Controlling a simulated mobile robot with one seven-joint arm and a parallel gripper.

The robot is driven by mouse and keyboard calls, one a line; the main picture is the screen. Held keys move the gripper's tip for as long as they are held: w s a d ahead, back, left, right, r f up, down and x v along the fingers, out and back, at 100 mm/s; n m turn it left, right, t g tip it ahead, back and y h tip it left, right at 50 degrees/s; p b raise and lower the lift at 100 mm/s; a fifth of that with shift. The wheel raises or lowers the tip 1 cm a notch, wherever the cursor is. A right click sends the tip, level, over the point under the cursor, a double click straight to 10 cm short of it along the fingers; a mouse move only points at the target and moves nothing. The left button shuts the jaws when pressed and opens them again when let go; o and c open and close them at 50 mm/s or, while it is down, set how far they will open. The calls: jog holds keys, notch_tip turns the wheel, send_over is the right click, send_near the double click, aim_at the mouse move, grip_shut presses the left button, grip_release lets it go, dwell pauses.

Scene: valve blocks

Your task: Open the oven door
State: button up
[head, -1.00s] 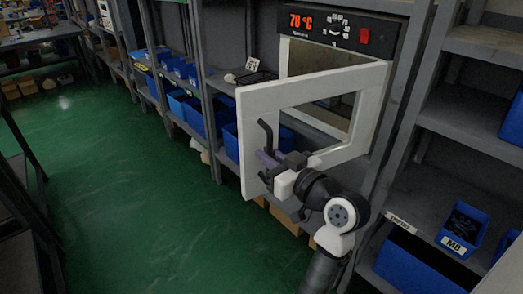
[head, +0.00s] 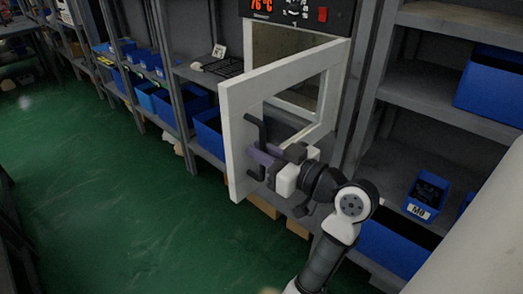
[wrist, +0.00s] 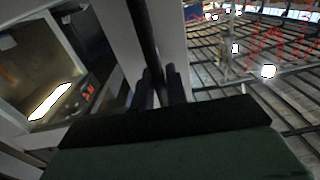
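The oven (head: 322,14) is set in the grey shelving, with a black control panel, a red lit display and a red switch. Its white-framed door (head: 236,150) with a window stands well open, swung out towards the aisle. The interior shows behind it. A dark bar handle (head: 262,134) is on the door's outer face near its free edge. My gripper (head: 258,157) is at this handle, its fingers on either side of the bar. In the wrist view the handle (wrist: 145,40) runs down between the two dark fingers (wrist: 160,88), which look closed on it.
Shelves with blue bins (head: 208,132) stand left of the oven. More shelves at right hold a small labelled bin (head: 427,196) and larger blue bins (head: 492,88). The green floor (head: 110,190) at left is clear.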

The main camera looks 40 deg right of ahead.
jog(key=shift+o, duration=1.3)
jog(key=shift+s, duration=0.1)
jog(key=b+v, duration=0.2)
jog(key=v, duration=1.1)
jog(key=shift+s+b, duration=0.3)
jog(key=shift+b, duration=0.05)
jog(key=shift+f, duration=0.1)
